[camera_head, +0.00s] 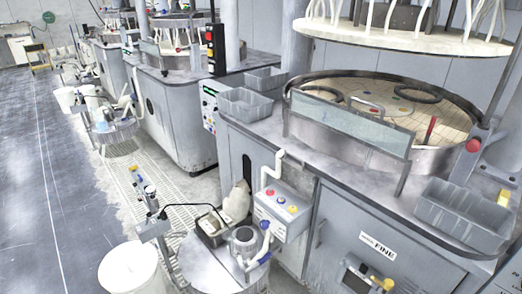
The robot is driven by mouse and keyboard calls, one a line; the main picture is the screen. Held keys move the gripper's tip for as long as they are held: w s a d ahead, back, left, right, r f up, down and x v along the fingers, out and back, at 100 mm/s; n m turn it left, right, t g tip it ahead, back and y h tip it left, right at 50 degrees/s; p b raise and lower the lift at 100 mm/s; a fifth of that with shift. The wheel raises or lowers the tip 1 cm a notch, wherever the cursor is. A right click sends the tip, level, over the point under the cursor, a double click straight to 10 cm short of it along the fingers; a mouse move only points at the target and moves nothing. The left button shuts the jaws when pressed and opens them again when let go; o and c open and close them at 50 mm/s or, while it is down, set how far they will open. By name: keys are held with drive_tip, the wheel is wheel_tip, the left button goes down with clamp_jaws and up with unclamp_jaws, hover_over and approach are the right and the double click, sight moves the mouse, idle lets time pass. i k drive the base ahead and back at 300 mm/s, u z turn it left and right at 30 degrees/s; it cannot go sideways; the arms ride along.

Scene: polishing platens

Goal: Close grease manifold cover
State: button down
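A small grey fitting with a dark face (356,277) sits low on the front of the near polishing machine, below the "FINE" label. It may be the grease manifold, but it is too small to be sure. A yellow part (384,283) sticks out at its right side. I cannot tell which piece is its cover or how far open it stands. My gripper is not in view.
The near machine has a round platen (430,125) behind a clear shield (350,122), with grey bins (465,215) on its top. The left aisle (40,200) is clear.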

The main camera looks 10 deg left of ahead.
sight(298, 179)
drive_tip(key=z, duration=0.15)
drive_tip(key=k, duration=0.25)
drive_tip(key=u, duration=2.45)
drive_tip(key=k, duration=0.7)
drive_tip(key=z, duration=0.35)
drive_tip(key=i, duration=1.65)
drive_tip(key=u, duration=0.15)
